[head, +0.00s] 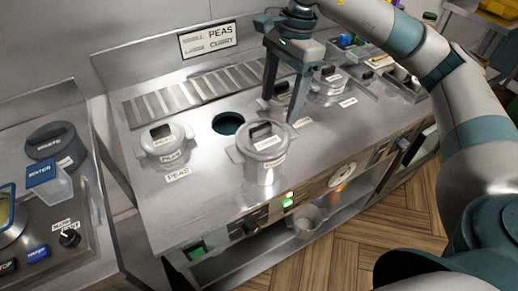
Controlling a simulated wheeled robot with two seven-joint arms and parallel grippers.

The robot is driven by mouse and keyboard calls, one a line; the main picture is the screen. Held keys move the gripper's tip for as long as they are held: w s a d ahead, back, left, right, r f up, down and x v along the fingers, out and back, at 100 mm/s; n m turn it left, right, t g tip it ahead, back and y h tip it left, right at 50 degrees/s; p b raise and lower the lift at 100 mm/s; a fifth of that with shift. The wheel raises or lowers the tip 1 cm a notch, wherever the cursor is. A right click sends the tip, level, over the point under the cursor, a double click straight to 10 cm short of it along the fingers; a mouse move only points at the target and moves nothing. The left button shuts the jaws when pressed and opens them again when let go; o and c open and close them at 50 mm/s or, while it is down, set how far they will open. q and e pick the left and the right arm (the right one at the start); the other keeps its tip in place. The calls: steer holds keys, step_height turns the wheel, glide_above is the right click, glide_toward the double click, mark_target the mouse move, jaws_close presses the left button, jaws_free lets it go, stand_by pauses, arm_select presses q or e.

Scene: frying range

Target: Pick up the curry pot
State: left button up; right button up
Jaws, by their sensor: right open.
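A grey lidded pot (264,160) with two side handles and a dark lid handle stands upright in the middle of the steel counter; its small labels are too blurred to read surely, so I cannot tell if it is the curry pot. My right gripper (281,110) is open and empty, fingers pointing down, just behind and right of this pot's lid. I cannot tell whether a finger touches it. A smaller pot labelled PEAS (163,146) stands to the left. More lidded pots (330,82) stand farther right, partly hidden by the gripper. My left gripper is not in view.
A dark round opening (228,123) lies behind the middle pot. A sign (208,38) naming peas and curry stands at the back. A slotted grate (196,92) runs along the rear. A water container (48,181) stands on the left counter. The counter's front left is clear.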

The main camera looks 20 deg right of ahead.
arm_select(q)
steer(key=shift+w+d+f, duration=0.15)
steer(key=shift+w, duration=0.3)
arm_select(e)
steer(key=shift+h, duration=0.9)
steer(key=d, duration=0.1)
steer(key=d+r, duration=0.1)
steer(key=d, duration=0.1)
steer(key=w+d, duration=0.1)
steer(key=d, duration=0.1)
steer(key=shift+r, duration=0.3)
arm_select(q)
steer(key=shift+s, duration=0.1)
arm_select(e)
steer(key=shift+f, duration=0.15)
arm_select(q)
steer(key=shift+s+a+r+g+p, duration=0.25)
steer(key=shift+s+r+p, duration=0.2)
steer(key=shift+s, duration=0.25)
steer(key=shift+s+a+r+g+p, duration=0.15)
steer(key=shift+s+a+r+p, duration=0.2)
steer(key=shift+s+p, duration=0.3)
arm_select(e)
step_height(320, 180, down, 12)
steer(key=shift+s+a, duration=0.1)
